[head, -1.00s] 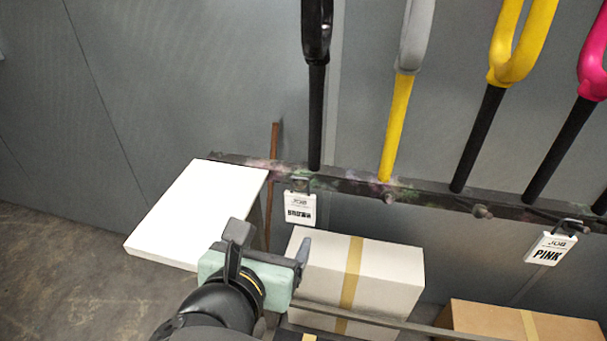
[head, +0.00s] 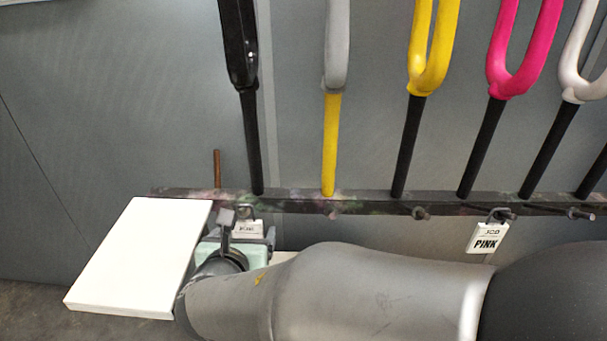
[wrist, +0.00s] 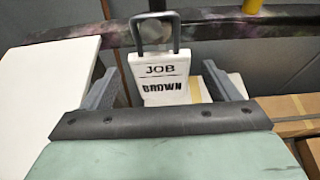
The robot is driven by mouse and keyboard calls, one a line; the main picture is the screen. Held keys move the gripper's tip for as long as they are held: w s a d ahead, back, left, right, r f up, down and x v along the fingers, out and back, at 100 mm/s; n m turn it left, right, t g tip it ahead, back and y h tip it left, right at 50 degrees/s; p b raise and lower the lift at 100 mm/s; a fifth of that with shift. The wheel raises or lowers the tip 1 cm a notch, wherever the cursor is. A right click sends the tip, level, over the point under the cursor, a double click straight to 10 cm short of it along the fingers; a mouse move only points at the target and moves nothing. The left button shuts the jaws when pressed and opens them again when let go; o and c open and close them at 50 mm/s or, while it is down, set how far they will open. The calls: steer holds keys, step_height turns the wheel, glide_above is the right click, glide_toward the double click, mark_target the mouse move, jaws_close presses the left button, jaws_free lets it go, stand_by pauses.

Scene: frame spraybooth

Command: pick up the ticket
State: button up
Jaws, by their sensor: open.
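A white ticket (wrist: 160,80) reading "JOB BROWN" hangs by a dark wire loop in the wrist view, just ahead of my gripper (wrist: 160,82). My gripper's two grey fingers are apart, one on each side of the ticket, and its lower edge is close to the dark gripper bar. I cannot tell that either finger touches it. In the head view the ticket (head: 248,228) shows only its top, behind my gripper (head: 245,222). A second white ticket reading "PINK" (head: 487,238) hangs farther right on the rail.
A dark, paint-spotted rail (head: 370,206) runs across the wall, with pegs and several painted forks, such as the pink one (head: 497,85), standing above it. A white panel (head: 140,258) lies just left of my gripper. Cardboard boxes (wrist: 285,108) sit below on the right.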

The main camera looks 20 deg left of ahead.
steer(key=shift+x, duration=1.35)
steer(key=c, duration=1.1)
steer(key=shift+o, duration=0.2)
steer(key=shift+s+d+r, duration=0.1)
steer(key=shift+s+r, duration=0.2)
steer(key=r+v, duration=0.1)
steer(key=v, duration=1.4)
steer(key=shift+w+r, duration=0.15)
steer(key=shift+r, duration=0.1)
